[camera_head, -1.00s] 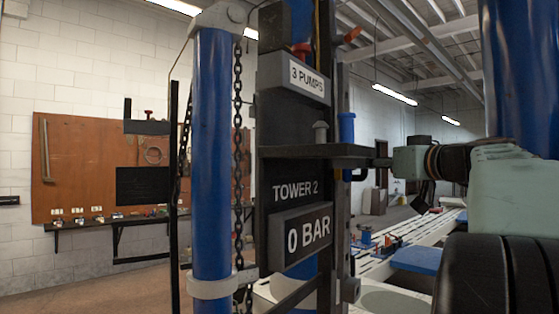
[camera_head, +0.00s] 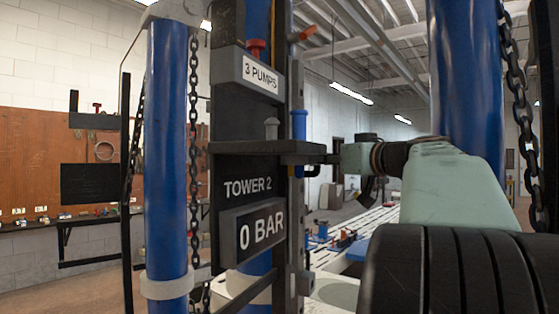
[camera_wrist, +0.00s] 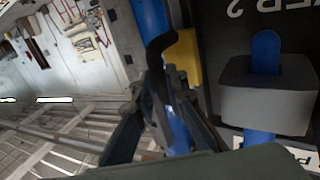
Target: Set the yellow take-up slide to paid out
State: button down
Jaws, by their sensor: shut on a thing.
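The yellow take-up slide (camera_wrist: 184,58) is a small yellow block at the top middle of the wrist view, against the blue upright (camera_wrist: 150,15). A black hooked handle (camera_wrist: 158,50) is beside the block and seems joined to it. My gripper (camera_wrist: 158,88) has its two dark fingers on either side of the handle's lower end and is shut on it. In the head view my gripper (camera_head: 334,159) reaches in from the right at the tower's shelf edge. The slide is mostly hidden there, and I cannot read its setting.
The dark tower panel (camera_head: 235,165) reads TOWER 2, 0 BAR and 3 PUMPS. Blue columns (camera_head: 166,150) and hanging chains (camera_head: 194,110) flank the tower closely.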

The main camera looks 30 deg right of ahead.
notch_tip(320, 180, up, 23)
jog(key=p, duration=1.2)
jog(key=shift+p, duration=0.3)
jog(key=shift+s+a, duration=0.1)
jog(key=c, duration=1.9)
grip_release()
jog(key=shift+c, duration=0.2)
jog(key=shift+f, duration=0.2)
jog(key=s, duration=1.2)
